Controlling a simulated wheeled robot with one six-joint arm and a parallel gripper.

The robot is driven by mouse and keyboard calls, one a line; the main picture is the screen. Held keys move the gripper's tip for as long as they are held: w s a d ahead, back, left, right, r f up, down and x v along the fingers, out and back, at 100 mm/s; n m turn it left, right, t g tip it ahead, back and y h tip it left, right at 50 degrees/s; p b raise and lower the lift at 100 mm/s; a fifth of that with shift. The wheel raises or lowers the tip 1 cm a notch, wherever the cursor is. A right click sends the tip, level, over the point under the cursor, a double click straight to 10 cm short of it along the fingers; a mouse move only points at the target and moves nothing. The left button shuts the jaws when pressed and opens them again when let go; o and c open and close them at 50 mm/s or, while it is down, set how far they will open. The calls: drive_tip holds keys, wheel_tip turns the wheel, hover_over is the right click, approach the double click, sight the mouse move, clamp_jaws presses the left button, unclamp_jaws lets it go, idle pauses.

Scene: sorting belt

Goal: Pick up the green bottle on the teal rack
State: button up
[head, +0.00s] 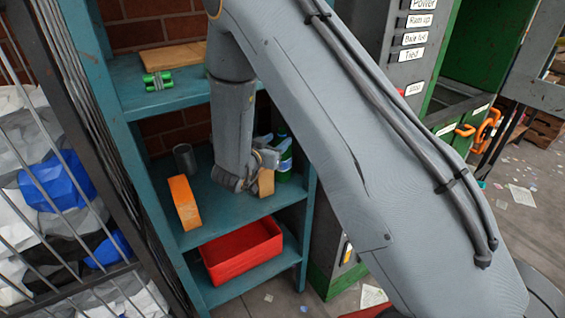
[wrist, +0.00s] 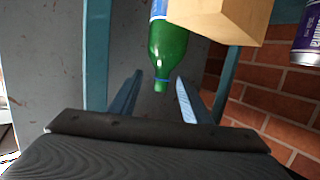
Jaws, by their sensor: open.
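The green bottle (head: 284,165) with a blue-and-white label stands upright on the middle shelf of the teal rack (head: 249,206), partly hidden by my gripper (head: 264,158). In the wrist view the bottle (wrist: 168,52) appears neck-down, its neck and cap end lying between the two fingertips of my gripper (wrist: 159,76) in the picture. The jaws are open, with a visible gap on both sides of the neck. I cannot tell how far in depth the fingers are from the bottle.
A tan wooden block (wrist: 222,18) is close beside the bottle. A purple can (wrist: 307,40) is farther right in the wrist view. The shelf also holds an orange piece (head: 185,202) and a grey cup (head: 185,158). A red bin (head: 240,252) sits below; rack posts bound the space.

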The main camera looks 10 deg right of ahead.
drive_tip(key=p+x, duration=0.2)
drive_tip(key=x, duration=0.3)
drive_tip(key=shift+w+r, duration=0.1)
drive_tip(key=shift+w, duration=0.15)
clamp_jaws()
